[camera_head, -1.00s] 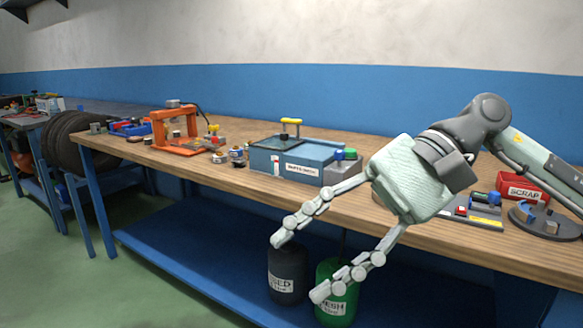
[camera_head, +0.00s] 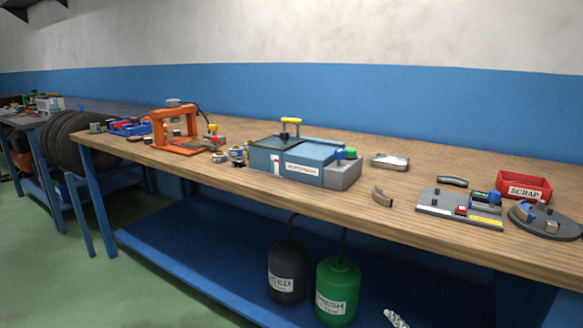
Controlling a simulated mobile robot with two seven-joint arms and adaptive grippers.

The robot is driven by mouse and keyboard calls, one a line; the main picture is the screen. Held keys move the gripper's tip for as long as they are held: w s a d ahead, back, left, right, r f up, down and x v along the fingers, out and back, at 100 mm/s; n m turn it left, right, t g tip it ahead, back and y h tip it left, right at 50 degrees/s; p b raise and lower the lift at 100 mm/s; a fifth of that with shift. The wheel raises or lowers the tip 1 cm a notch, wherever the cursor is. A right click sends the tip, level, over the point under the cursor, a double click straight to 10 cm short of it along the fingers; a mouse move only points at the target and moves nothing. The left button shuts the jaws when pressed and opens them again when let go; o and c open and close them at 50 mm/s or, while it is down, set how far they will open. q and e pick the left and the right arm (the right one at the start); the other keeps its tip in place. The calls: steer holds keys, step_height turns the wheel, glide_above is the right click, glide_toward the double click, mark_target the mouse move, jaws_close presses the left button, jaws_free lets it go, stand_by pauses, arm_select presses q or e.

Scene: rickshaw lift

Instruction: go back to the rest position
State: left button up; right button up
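Only one fingertip of my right gripper (camera_head: 396,318) shows, at the bottom edge of the head view, right of the green bottle and in front of the lower shelf. The rest of that gripper is out of the picture, so I cannot see whether it is open. Nothing shows at the visible fingertip. My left gripper is not in view. The wooden workbench (camera_head: 330,207) stands with no gripper over it.
A blue-grey box (camera_head: 300,165), an orange press (camera_head: 175,130), a metal tray (camera_head: 390,161), a curved pad (camera_head: 382,197), a grey fixture plate (camera_head: 450,206) and a red scrap bin (camera_head: 522,187) stand on the bench. A black bottle (camera_head: 288,272) and green bottle (camera_head: 337,290) stand below.

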steer(key=s+d+f+m+g+h, duration=0.1)
steer(key=s+d+f+m+g, duration=0.15)
steer(key=s+f, duration=0.5)
steer(key=s+d+f+m+g+h, duration=0.1)
steer(key=s+d+f+m+g, duration=0.15)
steer(key=s+f, duration=0.45)
steer(key=s+f+m+g, duration=0.2)
steer(key=s+f, duration=0.4)
steer(key=s, duration=0.3)
steer(key=s+f+m+g, duration=0.3)
steer(key=s+f, duration=0.3)
steer(key=s, duration=0.3)
steer(key=shift+d+g, duration=0.35)
steer(key=shift+g, duration=0.35)
steer(key=shift+c, duration=0.4)
